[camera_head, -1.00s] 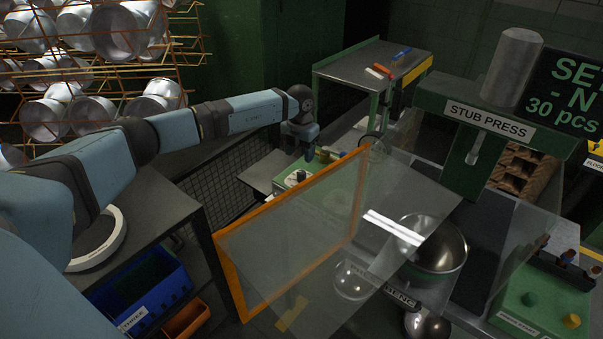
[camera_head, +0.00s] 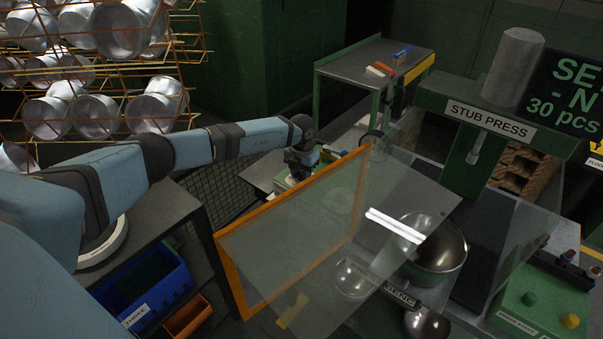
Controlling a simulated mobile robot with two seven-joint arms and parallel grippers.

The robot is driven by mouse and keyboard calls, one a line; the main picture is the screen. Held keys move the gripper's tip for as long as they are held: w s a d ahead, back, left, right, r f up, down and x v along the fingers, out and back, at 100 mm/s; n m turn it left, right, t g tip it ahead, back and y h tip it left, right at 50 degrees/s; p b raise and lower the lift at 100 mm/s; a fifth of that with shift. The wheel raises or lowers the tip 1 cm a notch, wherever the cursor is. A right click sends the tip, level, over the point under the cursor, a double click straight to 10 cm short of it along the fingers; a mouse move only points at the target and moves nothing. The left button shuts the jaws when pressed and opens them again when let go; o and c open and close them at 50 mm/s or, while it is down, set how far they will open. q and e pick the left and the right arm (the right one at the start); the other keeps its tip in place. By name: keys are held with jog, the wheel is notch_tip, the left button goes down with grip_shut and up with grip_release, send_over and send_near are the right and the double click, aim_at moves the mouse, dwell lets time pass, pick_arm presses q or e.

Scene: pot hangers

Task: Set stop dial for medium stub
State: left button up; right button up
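My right gripper is out of view.
The orange-framed guard (camera_head: 291,224) stands close to the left gripper, in front and to the right. A metal bowl (camera_head: 437,246) sits under the press side. A grey side table (camera_head: 366,60) is behind. Racks of pots (camera_head: 100,115) stand at the left. A blue bin (camera_head: 146,283) is below.

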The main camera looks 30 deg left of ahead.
pick_arm(q)
jog(key=shift+c, duration=1.3)
